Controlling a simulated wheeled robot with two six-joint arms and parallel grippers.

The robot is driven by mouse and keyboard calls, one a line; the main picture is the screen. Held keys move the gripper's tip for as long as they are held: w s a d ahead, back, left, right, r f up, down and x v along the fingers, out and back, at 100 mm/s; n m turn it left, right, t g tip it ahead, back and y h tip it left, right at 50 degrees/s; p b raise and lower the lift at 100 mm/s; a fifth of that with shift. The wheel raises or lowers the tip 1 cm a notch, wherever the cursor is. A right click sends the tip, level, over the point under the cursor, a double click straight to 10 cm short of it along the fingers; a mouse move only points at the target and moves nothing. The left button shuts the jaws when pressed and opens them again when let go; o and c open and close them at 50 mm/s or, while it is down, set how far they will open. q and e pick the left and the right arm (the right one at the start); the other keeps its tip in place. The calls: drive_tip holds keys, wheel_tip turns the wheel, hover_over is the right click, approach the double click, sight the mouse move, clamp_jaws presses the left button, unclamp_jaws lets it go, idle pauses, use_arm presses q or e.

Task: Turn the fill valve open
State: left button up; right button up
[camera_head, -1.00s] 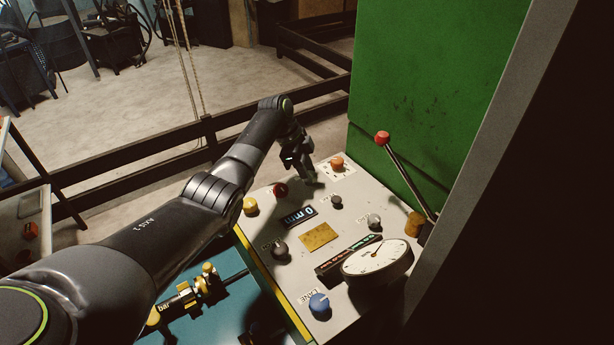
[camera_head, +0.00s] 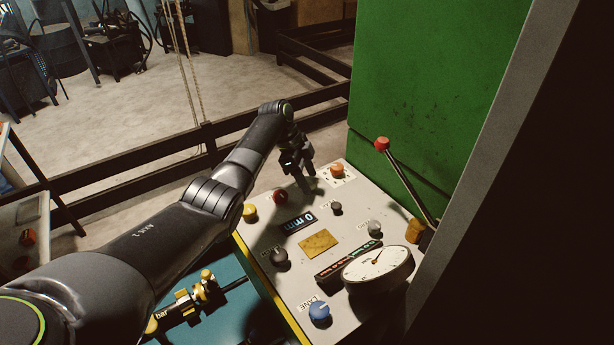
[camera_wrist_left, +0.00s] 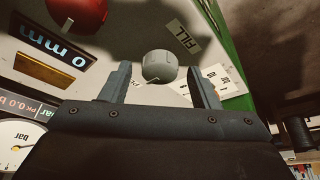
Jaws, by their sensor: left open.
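The fill valve is a round grey knob (camera_wrist_left: 158,66) beside a label reading FILL in the left wrist view. In the head view it appears to be the small dark knob (camera_head: 336,208) on the sloping panel, right of the "0 mm" display. My left gripper (camera_head: 307,184) is open and empty, over the far part of the panel. In the left wrist view its two fingers (camera_wrist_left: 160,84) stand apart, with the knob showing in the gap beyond their tips. I see no contact with the knob. My right gripper is not in view.
The panel also carries a red knob (camera_head: 280,196), an orange knob (camera_head: 337,170), a grey knob (camera_head: 374,227), a blue knob (camera_head: 319,309) and a round gauge (camera_head: 377,265). A red-tipped lever (camera_head: 407,180) rises at right before the green cabinet (camera_head: 430,90).

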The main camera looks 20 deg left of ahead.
use_arm(q)
drive_tip(key=b+v, duration=0.3)
drive_tip(key=v, duration=1.4)
drive_tip(key=shift+r, duration=0.25)
drive_tip(key=shift+s, duration=0.1)
